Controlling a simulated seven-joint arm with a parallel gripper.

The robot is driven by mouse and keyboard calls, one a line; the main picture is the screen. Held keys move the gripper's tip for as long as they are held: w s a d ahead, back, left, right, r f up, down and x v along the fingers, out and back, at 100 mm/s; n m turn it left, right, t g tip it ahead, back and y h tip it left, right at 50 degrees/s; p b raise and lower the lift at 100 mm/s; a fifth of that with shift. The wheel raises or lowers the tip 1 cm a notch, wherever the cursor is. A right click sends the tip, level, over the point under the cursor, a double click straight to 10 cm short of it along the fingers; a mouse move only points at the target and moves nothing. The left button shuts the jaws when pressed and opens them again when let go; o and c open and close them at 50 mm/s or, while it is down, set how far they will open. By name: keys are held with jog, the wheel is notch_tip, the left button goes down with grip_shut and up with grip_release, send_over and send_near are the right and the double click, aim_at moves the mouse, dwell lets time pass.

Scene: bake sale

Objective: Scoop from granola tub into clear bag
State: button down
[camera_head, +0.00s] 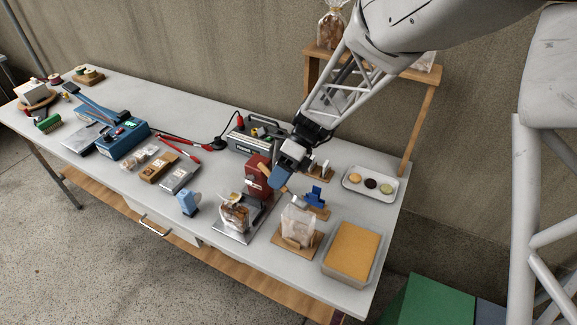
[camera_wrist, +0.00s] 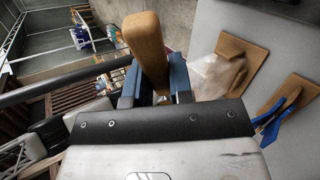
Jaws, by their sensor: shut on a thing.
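My gripper (camera_head: 275,178) is above the right half of the table, with its blue fingers shut on a wooden handle (camera_head: 264,168). In the wrist view, the wooden handle (camera_wrist: 148,50) stands between the blue fingers (camera_wrist: 155,85). It looks like the scoop's handle; I cannot make out a scoop bowl. A clear, whitish bag (camera_head: 298,228) stands open on a wooden stand, below and right of my gripper. The bag also shows in the wrist view (camera_wrist: 215,75). A grey tub (camera_head: 345,280) with a flat golden-brown filling, probably the granola, is at the front right.
A bag with brown contents (camera_head: 236,216) sits on a metal plate by a red device (camera_head: 257,176). A blue item (camera_head: 315,197) stands on a wooden base behind the clear bag. A white tray (camera_head: 368,198) holds round treats. Tools and boxes fill the left.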

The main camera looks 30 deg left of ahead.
jog(key=shift+w+a+f+g+h, duration=0.1)
jog(key=shift+f+g+h, duration=0.15)
jog(key=shift+g, duration=0.55)
jog(key=shift+w+f+g+h, duration=0.1)
jog(key=shift+g+h, duration=0.15)
jog(key=shift+g, duration=0.55)
jog(key=shift+s+n, duration=0.15)
jog(key=shift+n, duration=0.15)
jog(key=shift+s+d+r+n+t+y, duration=0.3)
jog(key=shift+s+r+t, duration=0.35)
jog(key=shift+t, duration=1.6)
jog(key=shift+s+r+n+t+y, duration=0.1)
jog(key=shift+s+r+t+y, duration=0.45)
jog(key=shift+t, duration=1.65)
jog(key=shift+s+d+r+n+t+y, duration=0.2)
jog(key=shift+s+r+t, duration=0.6)
jog(key=shift+t, duration=1.45)
